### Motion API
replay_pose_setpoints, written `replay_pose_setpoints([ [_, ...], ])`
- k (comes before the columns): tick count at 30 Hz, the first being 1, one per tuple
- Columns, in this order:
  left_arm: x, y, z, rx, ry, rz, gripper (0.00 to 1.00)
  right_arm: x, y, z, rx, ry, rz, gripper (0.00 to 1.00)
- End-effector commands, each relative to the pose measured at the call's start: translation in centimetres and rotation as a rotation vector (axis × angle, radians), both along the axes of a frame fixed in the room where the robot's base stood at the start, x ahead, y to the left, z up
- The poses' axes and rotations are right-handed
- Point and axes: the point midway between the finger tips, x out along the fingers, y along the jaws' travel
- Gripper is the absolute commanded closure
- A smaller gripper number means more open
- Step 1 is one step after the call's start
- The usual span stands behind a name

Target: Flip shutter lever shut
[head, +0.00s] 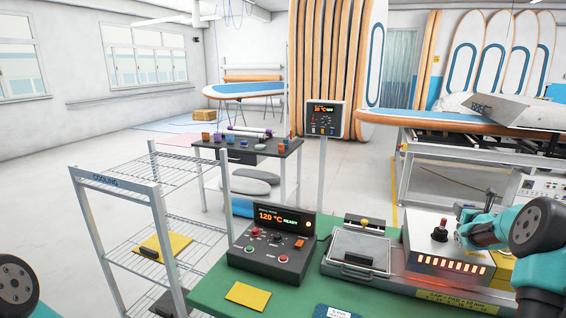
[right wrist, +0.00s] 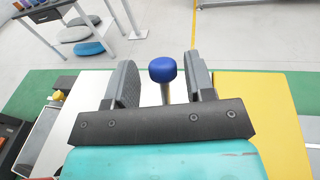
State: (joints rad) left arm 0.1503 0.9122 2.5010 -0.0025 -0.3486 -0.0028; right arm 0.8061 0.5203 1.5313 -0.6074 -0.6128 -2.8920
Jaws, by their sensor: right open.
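A blue round knob (right wrist: 163,70) on a thin metal stem, seemingly the shutter lever, stands between my right gripper's fingers in the right wrist view. My right gripper (right wrist: 162,88) is open, with a finger on each side and visible gaps to the knob. In the head view my right gripper (head: 470,230) is at the right side of a white heater box (head: 425,250). The blue knob is hard to make out there. My left gripper is out of view.
A press (head: 357,252) with a handle stands left of the heater box on the green table (head: 212,298). A control box (head: 270,248) reads 120 °C READY. A yellow plate (head: 248,296) lies in front. A wire cooling rack (head: 118,188) stands left.

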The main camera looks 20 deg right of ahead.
Motion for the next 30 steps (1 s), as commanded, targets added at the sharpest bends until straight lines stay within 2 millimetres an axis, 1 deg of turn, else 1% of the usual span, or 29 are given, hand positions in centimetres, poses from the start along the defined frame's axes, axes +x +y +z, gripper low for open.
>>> replay_pose_setpoints([
  [9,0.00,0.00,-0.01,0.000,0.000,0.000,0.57,0.67,-0.53,-0.51,0.095,0.122,0.001,0.51],
  [16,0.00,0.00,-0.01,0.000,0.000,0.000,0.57,0.95,-0.76,-0.86,0.142,0.184,0.003,0.51],
  [30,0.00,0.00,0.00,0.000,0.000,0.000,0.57,1.01,-0.90,-0.98,0.171,0.221,-0.004,0.51],
])
